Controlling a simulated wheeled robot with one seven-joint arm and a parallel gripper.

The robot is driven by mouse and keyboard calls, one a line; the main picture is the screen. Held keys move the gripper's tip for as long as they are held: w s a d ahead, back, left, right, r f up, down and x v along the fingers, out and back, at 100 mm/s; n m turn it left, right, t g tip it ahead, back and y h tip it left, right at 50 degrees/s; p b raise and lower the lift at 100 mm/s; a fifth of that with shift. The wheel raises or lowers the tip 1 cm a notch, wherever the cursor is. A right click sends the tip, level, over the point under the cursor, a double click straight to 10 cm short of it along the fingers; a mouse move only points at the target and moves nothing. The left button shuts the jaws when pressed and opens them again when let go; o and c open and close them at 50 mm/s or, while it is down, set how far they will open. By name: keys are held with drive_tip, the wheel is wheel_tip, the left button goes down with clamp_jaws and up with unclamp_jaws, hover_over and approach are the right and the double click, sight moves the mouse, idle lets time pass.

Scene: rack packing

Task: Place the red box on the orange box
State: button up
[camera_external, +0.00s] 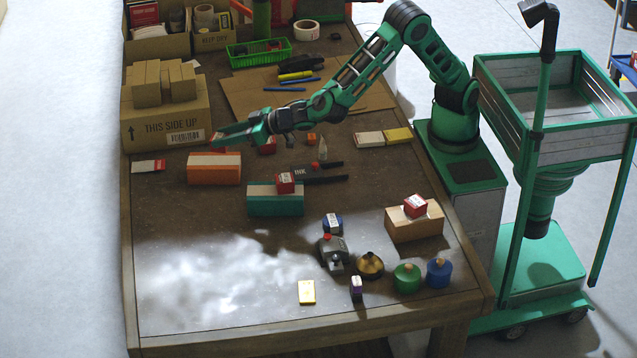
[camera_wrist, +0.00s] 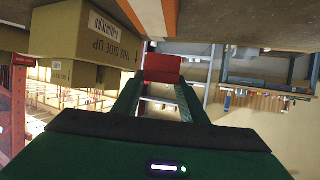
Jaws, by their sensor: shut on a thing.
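My gripper (camera_external: 212,137) is above the table, behind and above the orange box (camera_external: 214,175), in the external view. In the wrist view its two fingers are shut on a red box (camera_wrist: 162,68), which sits at the fingertips. The held box is hard to make out in the external view. The orange box lies on the table with a pale stripe along its top, which looks bare. An orange and white edge, likely the orange box (camera_wrist: 168,14), shows at the top of the wrist view.
A large carton (camera_external: 165,125) stacked with smaller boxes stands close behind the gripper. A teal box (camera_external: 275,205) and a brown box (camera_external: 413,229) each bear a small red box. Tools lie right of the orange box. The table's front left (camera_external: 200,290) is clear.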

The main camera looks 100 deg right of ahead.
drive_tip(key=w+d+f, duration=0.1)
drive_tip(key=d, duration=0.1)
drive_tip(key=w+d+f, duration=0.1)
drive_tip(key=d+f, duration=0.1)
drive_tip(key=shift+w, duration=0.15)
drive_tip(key=shift+f, duration=1.9)
drive_tip(key=shift+f, duration=0.1)
drive_tip(key=o, duration=1.1)
drive_tip(key=v, duration=1.2)
